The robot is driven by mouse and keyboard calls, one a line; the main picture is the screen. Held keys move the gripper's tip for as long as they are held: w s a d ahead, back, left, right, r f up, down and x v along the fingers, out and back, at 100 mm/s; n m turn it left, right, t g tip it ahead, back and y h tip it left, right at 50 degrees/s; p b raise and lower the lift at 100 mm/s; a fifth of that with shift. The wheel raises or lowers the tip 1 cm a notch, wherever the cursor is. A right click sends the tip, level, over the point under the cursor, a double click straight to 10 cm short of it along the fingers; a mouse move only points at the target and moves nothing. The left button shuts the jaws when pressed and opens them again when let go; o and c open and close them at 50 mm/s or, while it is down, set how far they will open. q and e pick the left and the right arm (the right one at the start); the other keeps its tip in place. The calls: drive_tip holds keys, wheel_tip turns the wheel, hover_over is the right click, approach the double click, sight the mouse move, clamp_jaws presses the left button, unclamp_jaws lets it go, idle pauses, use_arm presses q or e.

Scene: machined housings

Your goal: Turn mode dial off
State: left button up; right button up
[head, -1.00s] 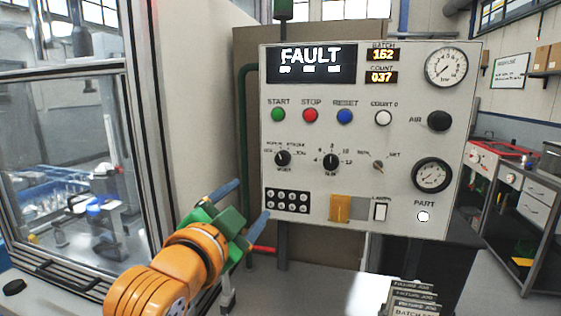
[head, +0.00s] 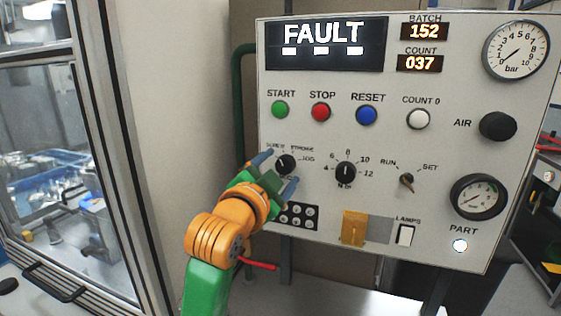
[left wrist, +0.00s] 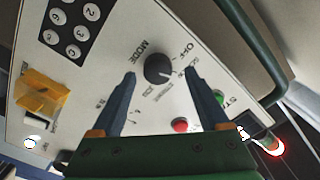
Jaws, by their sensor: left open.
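The mode dial (head: 285,164) is a round black knob on the light control panel, below the START button. In the left wrist view the dial (left wrist: 158,68) shows near the middle, with the words MODE and OFF printed by it. A light pointer mark shows on it, aimed away from the OFF word. My left gripper (head: 282,167) is open at the panel, with its two blue fingers on either side of the dial. In the left wrist view the fingertips (left wrist: 160,73) flank the knob with gaps; contact is not seen. My right gripper is not in view.
The panel (head: 330,205) also holds START, STOP and RESET buttons, a second black dial (head: 345,172), a RUN/SET key switch (head: 407,180), a keypad (head: 299,216) partly behind my gripper, and an amber flap (head: 353,228). The display (head: 327,43) reads FAULT. A glazed machine door stands left.

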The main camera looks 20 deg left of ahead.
use_arm(q)
drive_tip(key=shift+w+f, duration=0.25)
drive_tip(key=shift+w, duration=0.5)
drive_tip(key=shift+s+r, duration=0.1)
drive_tip(key=shift+s, duration=0.05)
clamp_jaws()
drive_tip(key=shift+n, duration=0.3)
drive_tip(key=n+p, duration=0.2)
drive_tip(key=n, duration=0.1)
drive_tip(key=shift+r+n, duration=0.1)
drive_tip(key=shift+n, duration=0.3)
drive_tip(key=shift+n+p, duration=1)
drive_tip(key=shift+n, duration=1.2)
unclamp_jaws()
